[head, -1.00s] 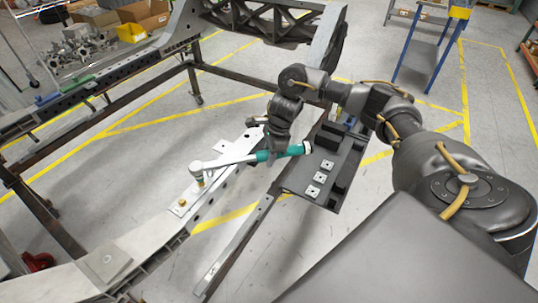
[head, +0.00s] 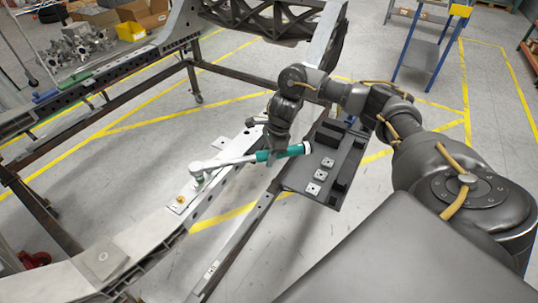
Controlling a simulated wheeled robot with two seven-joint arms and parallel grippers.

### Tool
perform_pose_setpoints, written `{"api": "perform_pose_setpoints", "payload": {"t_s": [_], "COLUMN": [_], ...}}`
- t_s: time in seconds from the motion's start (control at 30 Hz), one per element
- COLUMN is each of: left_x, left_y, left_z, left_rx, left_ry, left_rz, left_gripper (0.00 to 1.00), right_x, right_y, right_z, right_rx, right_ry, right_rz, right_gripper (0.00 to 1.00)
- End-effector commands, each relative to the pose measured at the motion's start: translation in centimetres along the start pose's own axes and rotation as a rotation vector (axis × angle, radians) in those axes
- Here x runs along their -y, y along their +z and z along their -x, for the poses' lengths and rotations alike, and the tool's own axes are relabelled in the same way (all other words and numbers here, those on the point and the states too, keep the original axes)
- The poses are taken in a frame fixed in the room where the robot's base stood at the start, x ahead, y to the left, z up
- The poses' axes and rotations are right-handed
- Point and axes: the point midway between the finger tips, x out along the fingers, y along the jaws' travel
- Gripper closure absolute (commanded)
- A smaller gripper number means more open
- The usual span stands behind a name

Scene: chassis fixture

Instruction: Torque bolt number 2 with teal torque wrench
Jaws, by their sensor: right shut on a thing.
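A gold bolt (head: 181,198) stands uncovered on the same plate, just nearer than the head. I cannot read any bolt numbers. My left gripper is not in view.
A dark tray (head: 325,200) with several small square metal parts lies right of the wrench. A dark rail (head: 232,249) runs below it. A second chassis rail (head: 95,83) and a parts rack stand at the far left.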

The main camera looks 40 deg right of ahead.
Motion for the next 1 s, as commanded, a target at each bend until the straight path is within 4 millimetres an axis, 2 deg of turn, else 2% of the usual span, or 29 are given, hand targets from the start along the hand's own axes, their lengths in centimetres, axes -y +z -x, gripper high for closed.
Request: {"api": "perform_pose_setpoints", "payload": {"t_s": [0.6, 1.0], "left_x": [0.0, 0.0], "left_y": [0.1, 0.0], "left_z": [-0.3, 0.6], "left_rx": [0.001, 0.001], "left_ry": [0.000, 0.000], "left_rz": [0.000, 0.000], "left_gripper": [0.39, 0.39], "right_x": [0.1, -1.1], "right_y": [0.0, 0.0], "right_z": [-0.1, -0.1], "right_rx": [0.002, -0.001], "right_ry": [-0.003, -0.012], "right_rz": [-0.001, -0.045], "right_gripper": [1.00, 1.00]}}
